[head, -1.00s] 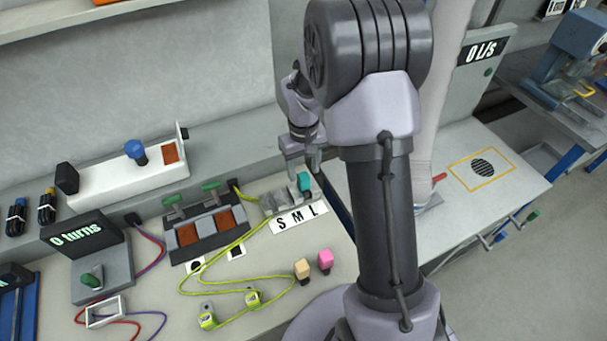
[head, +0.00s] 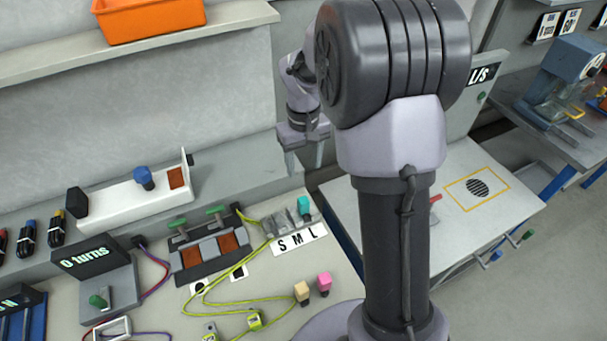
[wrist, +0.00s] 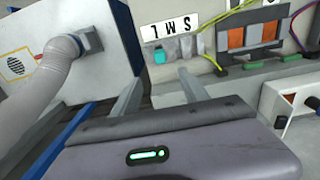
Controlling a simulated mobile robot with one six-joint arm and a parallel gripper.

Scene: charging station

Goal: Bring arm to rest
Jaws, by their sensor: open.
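My arm rises across the right half of the head view. My gripper (head: 309,157) hangs above the back edge of the bench, near the S M L rack, and its lower part is partly hidden. In the wrist view my gripper (wrist: 160,84) shows two fingers spread apart with nothing between them. The S M L rack (head: 296,239) stands below it on the bench, with a teal piece (head: 304,207) at its right end. The teal piece also shows in the wrist view (wrist: 159,57), beyond the fingers and apart from them.
A two-slot charger (head: 206,247) with green levers and yellow cables lies left of the rack. A "0 turns" box (head: 88,262) is farther left. A shelf with an orange bin (head: 150,18) is above.

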